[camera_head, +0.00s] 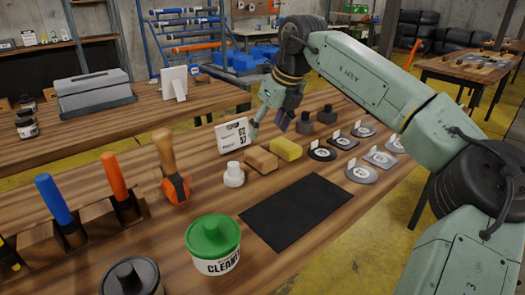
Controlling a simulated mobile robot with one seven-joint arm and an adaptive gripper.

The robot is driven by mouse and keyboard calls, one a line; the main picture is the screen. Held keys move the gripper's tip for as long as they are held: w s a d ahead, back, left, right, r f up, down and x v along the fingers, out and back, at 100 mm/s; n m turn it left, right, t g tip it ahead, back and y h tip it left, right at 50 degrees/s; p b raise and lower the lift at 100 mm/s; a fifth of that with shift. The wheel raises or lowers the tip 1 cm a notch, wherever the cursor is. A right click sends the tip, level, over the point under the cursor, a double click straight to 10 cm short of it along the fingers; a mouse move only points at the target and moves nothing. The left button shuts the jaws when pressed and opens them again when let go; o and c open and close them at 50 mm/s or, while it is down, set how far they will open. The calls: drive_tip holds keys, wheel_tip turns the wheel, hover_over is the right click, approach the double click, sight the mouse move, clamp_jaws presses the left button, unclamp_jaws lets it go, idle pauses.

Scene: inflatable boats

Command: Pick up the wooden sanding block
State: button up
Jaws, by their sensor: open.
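The wooden sanding block (260,159) lies on the wooden workbench (205,205), just left of a yellow sponge-like block (286,150). It looks like a plain tan block and nothing covers it. My gripper (268,126) hangs from my arm behind and above the sanding block, next to a white card with dark print (233,136). The gripper is open, with its fingers pointing down, apart from the sanding block. I see nothing between the fingers, though they are small in this view.
A white capped bottle (234,175) stands close left of the block. A black mat (296,212) lies in front. Round labelled discs (322,154) and dark blocks (305,123) are to the right. A green-lidded tub (213,243) and an orange wooden-handled tool (171,170) stand left.

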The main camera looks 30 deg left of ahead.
sight(259, 153)
drive_tip(key=shift+w+f, duration=0.15)
drive_tip(key=shift+w, duration=0.2)
drive_tip(key=shift+a+f, duration=0.1)
drive_tip(key=shift+f, duration=0.15)
drive_tip(key=x, duration=0.4)
drive_tip(key=shift+a+f, duration=0.1)
drive_tip(key=shift+f, duration=0.2)
drive_tip(key=shift+p+x, duration=0.7)
drive_tip(key=shift+x, duration=1.95)
drive_tip(key=c, duration=1.3)
wheel_tip(259, 153, up, 28)
drive_tip(key=p, duration=0.3)
